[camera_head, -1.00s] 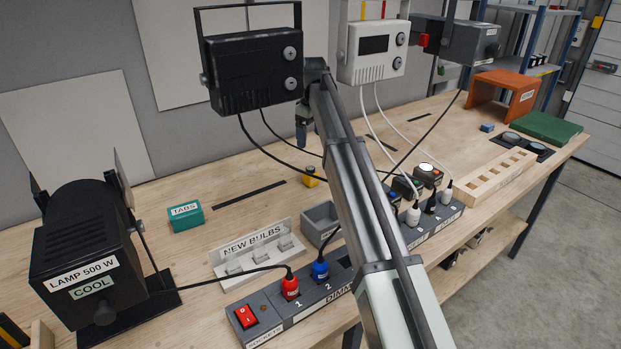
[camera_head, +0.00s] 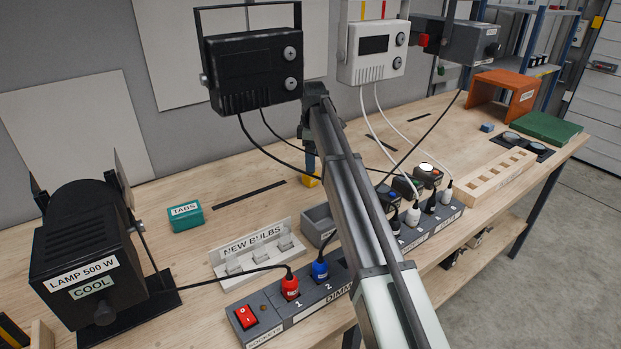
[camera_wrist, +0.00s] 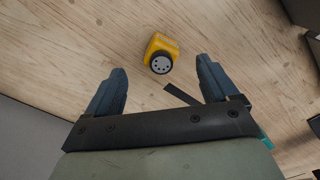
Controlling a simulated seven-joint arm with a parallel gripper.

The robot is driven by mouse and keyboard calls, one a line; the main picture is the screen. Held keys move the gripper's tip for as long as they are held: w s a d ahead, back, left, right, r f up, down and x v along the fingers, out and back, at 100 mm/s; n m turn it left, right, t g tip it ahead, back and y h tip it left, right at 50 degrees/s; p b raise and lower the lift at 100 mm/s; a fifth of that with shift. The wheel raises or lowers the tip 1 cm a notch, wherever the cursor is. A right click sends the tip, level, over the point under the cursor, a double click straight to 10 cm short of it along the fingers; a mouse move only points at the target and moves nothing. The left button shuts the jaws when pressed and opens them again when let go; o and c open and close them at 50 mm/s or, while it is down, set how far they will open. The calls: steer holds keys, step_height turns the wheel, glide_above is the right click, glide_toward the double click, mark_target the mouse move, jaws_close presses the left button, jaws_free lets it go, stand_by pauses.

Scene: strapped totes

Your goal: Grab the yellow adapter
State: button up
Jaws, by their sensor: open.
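The yellow adapter (camera_wrist: 161,53) lies on the wooden bench, with a round dark-and-pale socket face with small holes turned toward the wrist camera. In the wrist view it is just beyond the fingertips, between their lines and about midway. In the head view the adapter (camera_head: 311,181) shows as a small yellow patch, partly hidden by my gripper and arm. My gripper (camera_wrist: 162,78) is open and empty, its two blue-grey fingers apart. In the head view my gripper (camera_head: 310,168) points down right by the adapter; whether it touches cannot be told.
A grey bin (camera_head: 318,224) and the new bulbs rack (camera_head: 257,249) stand in front of the adapter, with the socket strip (camera_head: 292,319) nearer. A teal tabs box (camera_head: 186,215) sits left. Black cables from the dark hanging unit (camera_head: 253,72) run down behind my arm.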

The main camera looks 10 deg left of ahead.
mark_target(310, 174)
steer(key=shift+a+f, duration=0.2)
steer(key=shift+f, duration=1.6)
steer(key=shift+a+f, duration=0.15)
steer(key=shift+f, duration=1.65)
steer(key=shift+c, duration=0.3)
steer(key=c, duration=1)
